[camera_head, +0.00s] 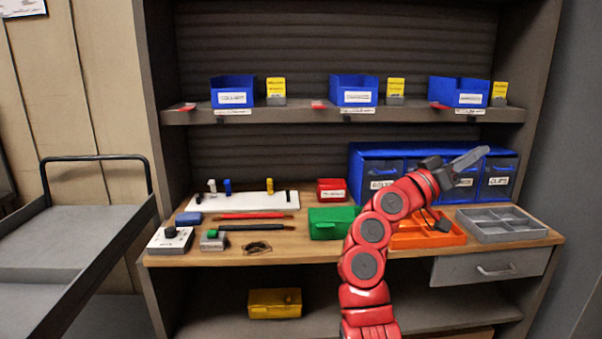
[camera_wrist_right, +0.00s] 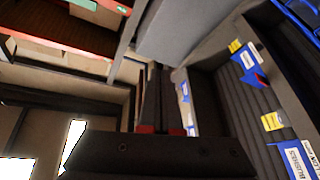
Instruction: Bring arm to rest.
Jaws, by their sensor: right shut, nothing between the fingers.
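My red right arm rises from the bottom of the head view, in front of the workbench (camera_head: 310,250). My right gripper (camera_head: 478,156) points to the upper right, in front of the blue drawer unit (camera_head: 390,158). Its fingers are together and hold nothing. In the right wrist view the closed right gripper (camera_wrist_right: 159,100) points away from the bench, with the shelf at the right of the picture. My left gripper is not in view.
A grey compartment tray (camera_head: 503,238) and an orange tray (camera_head: 455,238) lie on the bench below the right gripper. A green box (camera_head: 330,224) stands left of the arm. Blue bins (camera_head: 354,88) stand on the upper shelf. A grey cart (camera_head: 70,240) stands at the left.

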